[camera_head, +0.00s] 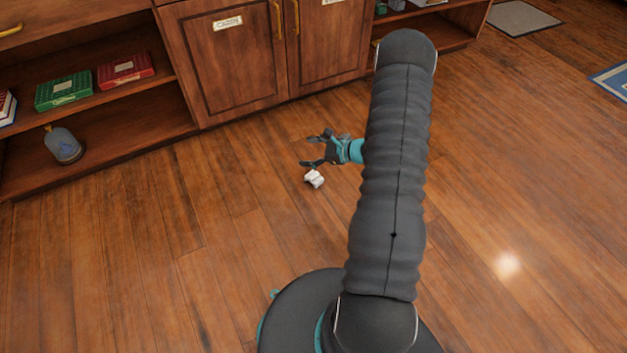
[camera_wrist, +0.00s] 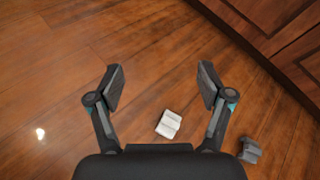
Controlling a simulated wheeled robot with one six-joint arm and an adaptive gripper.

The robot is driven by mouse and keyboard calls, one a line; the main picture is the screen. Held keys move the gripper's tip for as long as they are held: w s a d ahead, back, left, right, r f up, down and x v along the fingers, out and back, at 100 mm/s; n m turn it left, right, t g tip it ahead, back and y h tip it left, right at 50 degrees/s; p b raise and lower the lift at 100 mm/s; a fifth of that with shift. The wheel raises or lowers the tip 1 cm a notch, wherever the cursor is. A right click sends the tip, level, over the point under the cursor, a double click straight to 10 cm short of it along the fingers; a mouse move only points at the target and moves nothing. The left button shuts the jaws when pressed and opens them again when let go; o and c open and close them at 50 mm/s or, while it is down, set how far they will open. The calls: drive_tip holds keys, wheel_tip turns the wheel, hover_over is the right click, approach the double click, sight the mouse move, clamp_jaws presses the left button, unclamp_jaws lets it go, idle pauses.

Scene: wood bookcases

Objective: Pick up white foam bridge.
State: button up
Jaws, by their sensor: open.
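The white foam bridge (camera_head: 314,178) is a small white block lying on the wood floor in front of the bookcase. My gripper (camera_head: 312,149) is open and empty near it, and in the head view its fingers appear just above the block. In the wrist view the white foam bridge (camera_wrist: 168,124) lies between the two spread fingers, nearer the palm than the fingertips. My gripper (camera_wrist: 160,85) does not touch it there. The height of the gripper over the floor is hard to tell.
A wooden bookcase with cabinet doors (camera_head: 225,60) stands behind. Its left shelves hold a green box (camera_head: 63,90), a red box (camera_head: 125,70) and a grey-blue bottle-like object (camera_head: 64,145). A dark grey object (camera_wrist: 249,150) shows beside the right finger.

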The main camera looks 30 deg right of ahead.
drive_tip(key=s+d+f+m+t+h, duration=0.1)
drive_tip(key=d+f+m, duration=0.1)
drive_tip(key=f, duration=0.4)
drive_tip(key=s+d+f+m+h, duration=0.1)
drive_tip(key=d+f+m, duration=0.2)
drive_tip(key=f, duration=0.3)
drive_tip(key=s+d+f+m+t+h+b, duration=0.1)
drive_tip(key=d+f+m+h, duration=0.1)
drive_tip(key=f, duration=0.4)
drive_tip(key=shift+s+d+t, duration=0.3)
drive_tip(key=shift+d, duration=0.4)
drive_tip(key=shift+f+m, duration=0.25)
drive_tip(key=shift+m, duration=0.05)
approach(310, 174)
drive_tip(key=x, duration=0.2)
drive_tip(key=b+x, duration=0.1)
drive_tip(key=x, duration=0.1)
drive_tip(key=shift+w+d+f, duration=0.1)
drive_tip(key=shift+w+f, duration=0.05)
drive_tip(key=shift+f, duration=0.25)
drive_tip(key=shift+b+x, duration=0.35)
drive_tip(key=shift+x, duration=2.6)
drive_tip(key=shift+r, duration=0.15)
drive_tip(key=c, duration=0.9)
